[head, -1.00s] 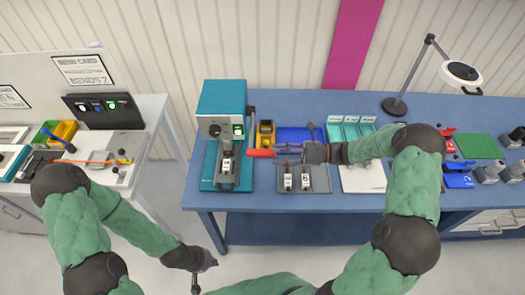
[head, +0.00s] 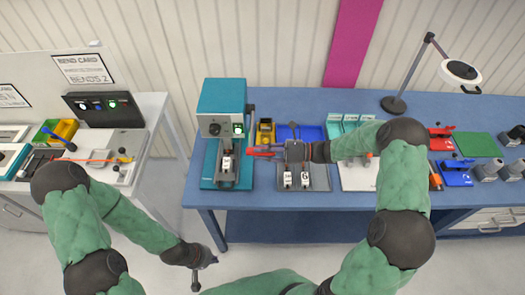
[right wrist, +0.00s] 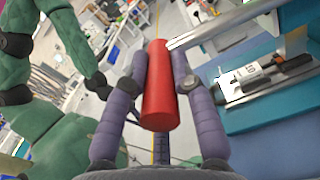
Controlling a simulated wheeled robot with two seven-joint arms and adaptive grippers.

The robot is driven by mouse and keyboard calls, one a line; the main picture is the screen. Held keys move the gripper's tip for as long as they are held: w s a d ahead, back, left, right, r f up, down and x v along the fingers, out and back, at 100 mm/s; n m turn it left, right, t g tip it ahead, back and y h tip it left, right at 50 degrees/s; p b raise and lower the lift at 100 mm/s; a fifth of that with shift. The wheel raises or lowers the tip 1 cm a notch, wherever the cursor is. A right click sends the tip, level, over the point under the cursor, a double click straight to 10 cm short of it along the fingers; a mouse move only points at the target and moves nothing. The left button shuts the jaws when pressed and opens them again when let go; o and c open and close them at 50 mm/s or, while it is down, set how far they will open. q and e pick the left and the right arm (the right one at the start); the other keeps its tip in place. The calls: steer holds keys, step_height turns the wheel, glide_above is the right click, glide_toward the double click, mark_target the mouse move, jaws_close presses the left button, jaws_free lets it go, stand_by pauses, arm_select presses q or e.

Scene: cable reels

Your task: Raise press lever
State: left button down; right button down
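The teal press (head: 222,108) stands at the left end of the blue table, with a small white-labelled block (head: 227,163) on its bed. Its lever has a red handle (head: 258,151), which sticks out to the right at the press's side, low and near level. My right gripper (head: 280,149) is at this handle. In the right wrist view, the red handle (right wrist: 160,88) lies between the two purple fingers (right wrist: 160,72), which appear to touch it on both sides. My left gripper (head: 206,270) hangs empty in front of the table's left end, its fingers apart.
A grey fixture with two white-labelled blocks (head: 296,180) sits just below my right gripper. A yellow bin (head: 265,132) and a blue tray (head: 312,131) lie behind it. A lamp (head: 461,72) stands at the back right. A floor gap separates the white side bench (head: 150,110).

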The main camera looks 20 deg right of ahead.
steer(key=shift+w+r+m+p, duration=0.1)
steer(key=shift+r+m+p, duration=0.2)
steer(key=shift+r+p, duration=0.5)
steer(key=w+d+r+m+p, duration=0.1)
steer(key=w+r+p, duration=0.3)
steer(key=r, duration=0.4)
steer(key=w+d+r+m+p, duration=0.2)
steer(key=w+r+m+p, duration=0.2)
steer(key=w+r+p, duration=0.1)
steer(key=shift+w+r+m, duration=0.3)
steer(key=shift+w+r, duration=0.6)
steer(key=shift+r, duration=0.45)
steer(key=shift+d, duration=0.1)
steer(key=c, duration=1)
jaws_free()
